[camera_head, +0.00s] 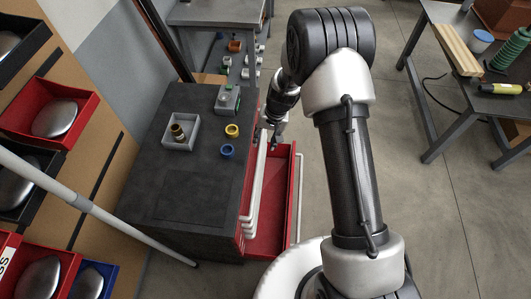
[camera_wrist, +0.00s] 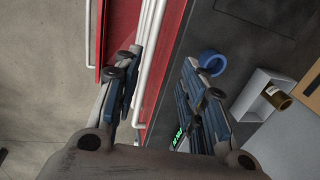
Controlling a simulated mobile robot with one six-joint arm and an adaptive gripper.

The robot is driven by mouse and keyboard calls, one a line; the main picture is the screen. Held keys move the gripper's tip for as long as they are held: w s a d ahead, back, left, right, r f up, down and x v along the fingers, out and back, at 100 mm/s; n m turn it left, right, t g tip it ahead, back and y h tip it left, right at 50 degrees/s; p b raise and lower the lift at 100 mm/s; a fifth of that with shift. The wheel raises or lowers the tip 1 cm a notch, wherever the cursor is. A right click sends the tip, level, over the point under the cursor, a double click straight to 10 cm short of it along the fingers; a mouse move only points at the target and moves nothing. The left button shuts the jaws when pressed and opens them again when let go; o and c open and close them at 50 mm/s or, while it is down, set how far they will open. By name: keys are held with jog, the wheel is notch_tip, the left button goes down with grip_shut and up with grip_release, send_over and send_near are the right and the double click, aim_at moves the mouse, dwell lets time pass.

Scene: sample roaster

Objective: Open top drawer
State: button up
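The dark-topped drawer cabinet (camera_head: 190,185) stands left of my arm, with red drawer fronts and white bar handles (camera_head: 251,190) stacked along its right side. The upper drawers look shut; one lower red drawer (camera_head: 268,235) stands pulled out, its own white handle (camera_head: 299,200) at the right. My gripper (camera_head: 275,137) is at the far end of the handle side, partly hidden by my wrist. In the wrist view my gripper (camera_wrist: 160,95) is open, its fingers apart, with handle bars (camera_wrist: 149,60) and red front between them, nearer the left finger. Contact cannot be told.
On the cabinet top are a grey tray (camera_head: 181,132) with a brown fitting, a yellow ring (camera_head: 232,130), a blue ring (camera_head: 227,151) and a grey box (camera_head: 228,100). Bins (camera_head: 60,115) line the left. A workbench (camera_head: 470,60) stands right, with clear floor between.

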aim_at(258, 168)
jog(key=b+x, duration=0.1)
jog(key=x, duration=0.5)
jog(key=d+b+x, duration=0.1)
jog(key=b+x, duration=0.1)
jog(key=x, duration=0.5)
jog(key=b+x, duration=0.1)
jog(key=x, duration=0.6)
jog(key=shift+s+d+f, duration=0.15)
jog(key=shift+f, duration=0.25)
jog(key=shift+c, duration=0.3)
grip_shut()
